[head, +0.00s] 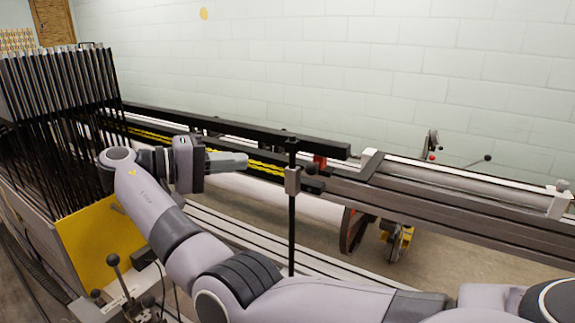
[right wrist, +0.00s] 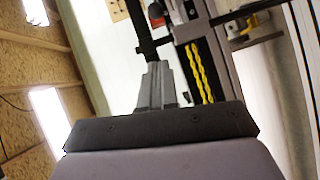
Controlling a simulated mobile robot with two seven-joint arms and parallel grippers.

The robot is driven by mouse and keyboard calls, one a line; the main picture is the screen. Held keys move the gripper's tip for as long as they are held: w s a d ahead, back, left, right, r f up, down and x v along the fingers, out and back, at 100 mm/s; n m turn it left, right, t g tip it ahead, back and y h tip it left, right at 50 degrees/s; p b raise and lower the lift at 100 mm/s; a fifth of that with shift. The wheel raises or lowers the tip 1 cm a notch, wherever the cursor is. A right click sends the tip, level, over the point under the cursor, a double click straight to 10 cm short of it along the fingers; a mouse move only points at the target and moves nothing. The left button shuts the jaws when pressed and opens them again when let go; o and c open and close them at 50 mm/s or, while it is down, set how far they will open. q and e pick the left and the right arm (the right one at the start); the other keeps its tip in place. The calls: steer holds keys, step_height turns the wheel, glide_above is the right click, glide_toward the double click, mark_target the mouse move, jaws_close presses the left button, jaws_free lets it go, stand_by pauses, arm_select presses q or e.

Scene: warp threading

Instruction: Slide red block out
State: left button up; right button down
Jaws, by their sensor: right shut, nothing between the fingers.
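A small red block (head: 320,161) sits on the long rail assembly near the right end of the black upper bar (head: 250,133), partly hidden by the bar. My right gripper (head: 244,160) is shut and empty. Its fingers point right, toward the block, and in the picture their tips are a short way left of the black upright post (head: 292,215). In the right wrist view the shut fingers (right wrist: 158,70) point up the picture, and a red patch (right wrist: 174,12) at the top looks like the block. My left gripper is not in view.
A yellow twisted strip (head: 262,167) runs along the rail behind my right gripper. A metal clamp (head: 292,181) sits on the upright post. A rack of dark vertical plates (head: 60,85) stands at the left. A lever with a dark knob (head: 113,260) stands at the lower left.

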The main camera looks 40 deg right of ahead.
steer(key=p, duration=0.1)
glide_toward(316, 165)
steer(key=w+d, duration=0.2)
steer(key=w+d+f, duration=0.1)
steer(key=w+d, duration=0.1)
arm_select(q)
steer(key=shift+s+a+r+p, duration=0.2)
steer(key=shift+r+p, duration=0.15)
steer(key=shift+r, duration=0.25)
arm_select(e)
steer(key=shift+s+d+f, duration=0.1)
steer(key=shift+s+d, duration=0.15)
steer(key=shift+s, duration=0.3)
steer(key=shift+s+d+f, duration=0.1)
steer(key=shift+s+d, duration=0.1)
steer(key=shift+s, duration=0.35)
steer(key=shift+s+d+f, duration=0.15)
steer(key=shift+s+d, duration=0.1)
steer(key=shift+s, duration=0.3)
steer(key=shift+d, duration=0.1)
